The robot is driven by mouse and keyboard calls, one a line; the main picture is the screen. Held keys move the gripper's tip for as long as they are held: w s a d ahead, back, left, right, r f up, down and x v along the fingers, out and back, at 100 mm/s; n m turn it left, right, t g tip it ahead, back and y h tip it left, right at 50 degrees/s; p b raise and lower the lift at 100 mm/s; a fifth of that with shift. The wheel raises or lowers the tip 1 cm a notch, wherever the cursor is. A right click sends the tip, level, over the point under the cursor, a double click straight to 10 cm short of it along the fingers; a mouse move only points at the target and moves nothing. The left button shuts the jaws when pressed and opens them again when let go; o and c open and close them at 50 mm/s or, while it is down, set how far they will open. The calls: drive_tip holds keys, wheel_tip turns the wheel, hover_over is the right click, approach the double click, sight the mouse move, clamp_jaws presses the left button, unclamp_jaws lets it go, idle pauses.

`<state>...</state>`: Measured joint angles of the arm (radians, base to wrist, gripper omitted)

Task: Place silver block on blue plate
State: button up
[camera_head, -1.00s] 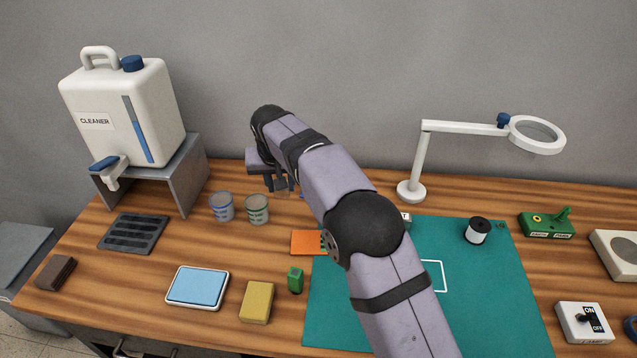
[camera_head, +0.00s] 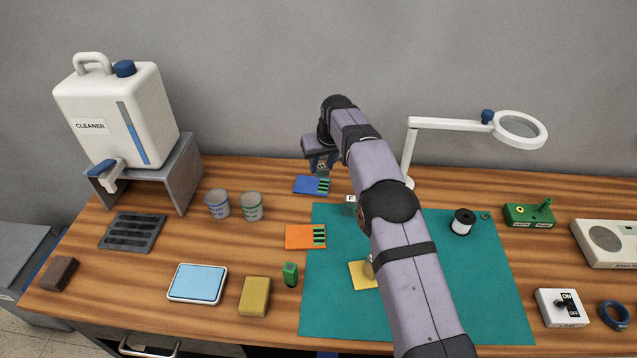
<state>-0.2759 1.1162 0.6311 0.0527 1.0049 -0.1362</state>
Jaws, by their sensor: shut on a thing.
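My gripper (camera_head: 322,170) is at the back of the table, shut on a small grey thing. It looks like the silver block (camera_head: 322,165), but it is small and partly covered by the jaws. The blue plate (camera_head: 305,185), a flat blue piece with green stripes at its right end, lies on the wood just behind the green mat. In the picture, the gripper is just above the plate's far right part. It seems to be raised above it, and I see no contact. The exact height and alignment cannot be told.
An orange plate (camera_head: 298,237) and a yellow plate (camera_head: 359,279) lie nearer on or beside the green mat (camera_head: 323,330). A small grey piece with a lettered label (camera_head: 349,209) stands by my arm. Two cups (camera_head: 218,205) (camera_head: 251,207) stand left. A magnifier lamp (camera_head: 520,130) rises right.

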drive_tip(key=shift+f+p, duration=1.2)
drive_tip(key=shift+f, duration=2.55)
drive_tip(key=shift+f, duration=0.2)
drive_tip(key=o, duration=1.1)
drive_tip(key=shift+r, duration=0.3)
drive_tip(key=shift+r, duration=0.2)
drive_tip(key=b+v, duration=0.3)
drive_tip(key=v, duration=0.8)
drive_tip(key=shift+s+r, duration=0.1)
drive_tip(key=shift+s, duration=0.2)
